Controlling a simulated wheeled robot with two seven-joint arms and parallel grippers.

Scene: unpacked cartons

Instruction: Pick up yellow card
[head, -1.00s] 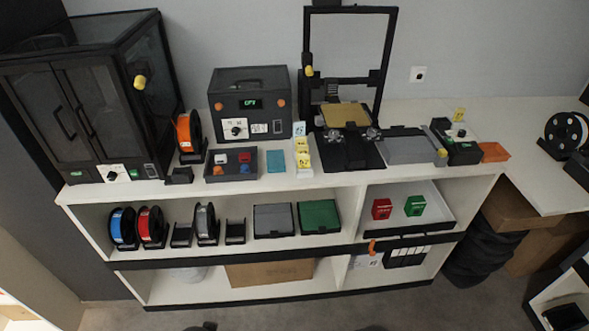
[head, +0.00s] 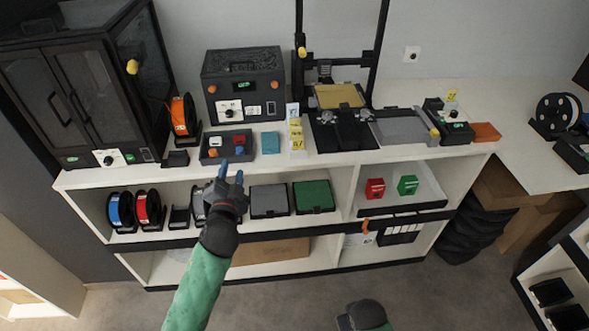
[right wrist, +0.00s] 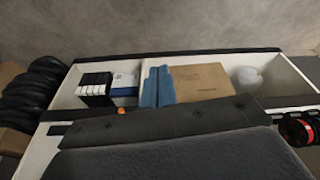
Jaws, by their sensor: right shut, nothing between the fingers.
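Small yellow cards (head: 296,134) stand in a narrow white holder (head: 298,154) on the worktop, right of a teal square. Another small yellow card (head: 452,96) stands up on a black device farther right. My left gripper (head: 231,173) is in front of the shelf unit, left of and nearer than the card holder. Its blue fingertips look apart, with nothing between them. In the right wrist view, my right gripper (right wrist: 158,88) has its blue fingers together and empty, low in front of the shelves. No card shows in that view.
A dark tray (head: 227,146) with small blocks and a teal square (head: 270,143) lie left of the card holder. A 3D printer (head: 341,95) stands to its right. Spools and bins fill the middle shelf. A cardboard box (right wrist: 190,83) lies on the bottom shelf.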

